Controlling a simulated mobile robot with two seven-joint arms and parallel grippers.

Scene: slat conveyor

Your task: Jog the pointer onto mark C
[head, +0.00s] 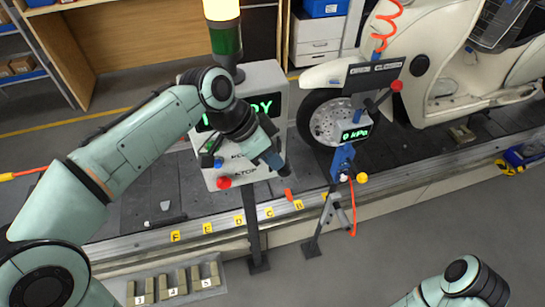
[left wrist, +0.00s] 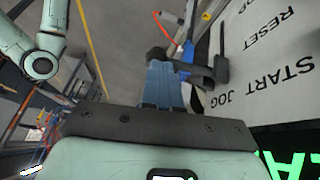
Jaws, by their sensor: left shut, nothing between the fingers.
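The orange pointer (head: 288,193) is at the conveyor's front edge, between yellow marks C (head: 268,212) and B (head: 298,204), nearer B. The grey control box (head: 265,80) stands on a post, with a partly covered green display and a red stop button (head: 224,183). Its panel shows START, RESET and JOG labels in the left wrist view (left wrist: 285,60). My left gripper (head: 278,163) is shut and empty at the box's lower right; its blue fingers also show in the left wrist view (left wrist: 165,80). I cannot tell whether they touch a button. My right gripper is out of view.
A cream scooter (head: 440,75) stands on the slat conveyor (head: 130,208). A gauge stand (head: 340,165) reading 0 kPa, with a red hose, is right of the box. The floor at lower middle is clear.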

